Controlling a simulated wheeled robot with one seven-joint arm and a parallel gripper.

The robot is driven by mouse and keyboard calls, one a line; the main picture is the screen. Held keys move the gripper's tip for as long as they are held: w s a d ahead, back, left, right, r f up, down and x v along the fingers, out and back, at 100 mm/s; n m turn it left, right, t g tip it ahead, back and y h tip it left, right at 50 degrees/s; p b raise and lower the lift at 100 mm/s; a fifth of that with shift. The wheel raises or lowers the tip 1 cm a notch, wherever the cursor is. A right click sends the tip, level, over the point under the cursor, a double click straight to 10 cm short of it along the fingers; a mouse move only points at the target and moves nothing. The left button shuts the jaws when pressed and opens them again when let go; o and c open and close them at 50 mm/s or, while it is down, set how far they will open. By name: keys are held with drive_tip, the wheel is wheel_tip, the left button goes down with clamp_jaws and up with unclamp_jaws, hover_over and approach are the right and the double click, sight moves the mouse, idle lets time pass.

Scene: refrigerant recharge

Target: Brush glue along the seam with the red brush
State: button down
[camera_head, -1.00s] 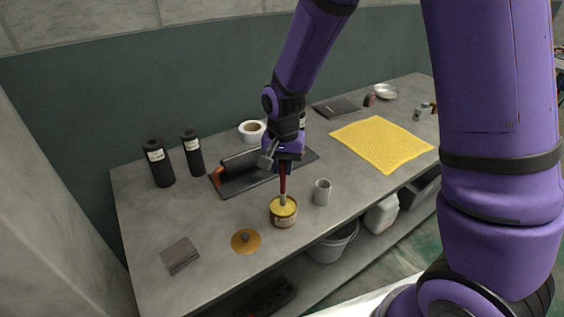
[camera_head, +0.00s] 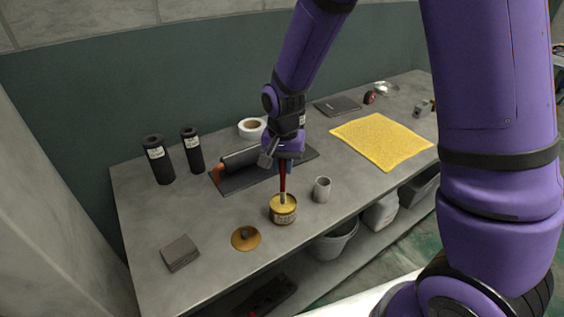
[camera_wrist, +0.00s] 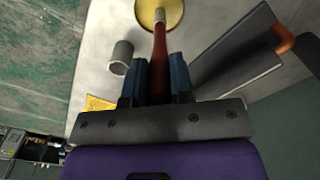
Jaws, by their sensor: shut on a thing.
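My gripper (camera_head: 285,162) is shut on the red brush (camera_head: 283,178) and holds it upright, handle up. The brush also shows between the blue fingers in the wrist view (camera_wrist: 160,65). Its lower end is in or just over the open glue tin (camera_head: 284,214), which holds yellow glue; whether the bristles touch the glue is hidden. The tin also shows at the top of the wrist view (camera_wrist: 172,12). Behind my gripper a dark insulation tube lies on a black mat (camera_head: 228,183), with an orange-brown piece at its left end. The seam cannot be made out.
A grey cup (camera_head: 322,189) stands right of the tin. A round brown lid (camera_head: 245,238) and a grey stack (camera_head: 180,253) lie to the left. Two black rolls (camera_head: 158,162), white tape (camera_head: 252,128) and a yellow cloth (camera_head: 384,141) are around the bench.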

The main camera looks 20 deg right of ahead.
drive_tip(key=shift+f, duration=0.4)
idle(1.3)
drive_tip(key=shift+r, duration=0.1)
drive_tip(key=shift+r, duration=3.4)
drive_tip(key=shift+s, duration=0.15)
